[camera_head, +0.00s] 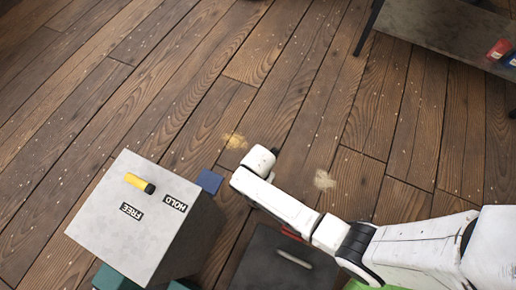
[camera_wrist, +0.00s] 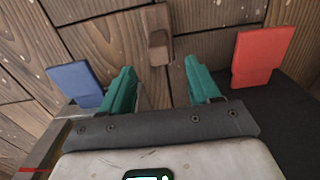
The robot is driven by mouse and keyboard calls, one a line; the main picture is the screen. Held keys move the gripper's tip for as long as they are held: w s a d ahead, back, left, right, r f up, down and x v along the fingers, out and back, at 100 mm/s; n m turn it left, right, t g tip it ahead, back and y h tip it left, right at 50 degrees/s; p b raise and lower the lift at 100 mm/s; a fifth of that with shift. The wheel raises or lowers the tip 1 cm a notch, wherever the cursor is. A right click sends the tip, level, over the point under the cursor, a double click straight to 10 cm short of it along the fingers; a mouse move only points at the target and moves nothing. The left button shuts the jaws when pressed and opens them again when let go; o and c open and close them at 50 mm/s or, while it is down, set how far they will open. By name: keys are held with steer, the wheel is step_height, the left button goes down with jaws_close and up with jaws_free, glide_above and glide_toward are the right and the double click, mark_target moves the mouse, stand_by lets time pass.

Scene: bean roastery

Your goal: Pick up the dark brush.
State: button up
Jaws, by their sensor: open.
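In the wrist view, my gripper (camera_wrist: 159,66) is open, with its two teal fingers apart and nothing between the tips. A small brown block-like thing (camera_wrist: 157,33) with a darker lower part shows just beyond the fingertips, about midway between them. It may be the dark brush, but I cannot tell for sure. It looks apart from both fingers. In the head view, my white arm reaches in from the right, and the fingers and the brown thing cannot be made out there.
A blue piece (camera_wrist: 75,84) is left of my fingers and a red piece (camera_wrist: 262,56) right, by a dark surface (camera_wrist: 290,125). In the head view, a grey box (camera_head: 105,215) marked HOLD and FREE stands left. A table (camera_head: 440,30) is at upper right.

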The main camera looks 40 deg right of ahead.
steer(key=shift+a+f+b, duration=0.1)
steer(key=shift+f+b, duration=2.3)
steer(key=shift+f, duration=1.3)
jaws_close()
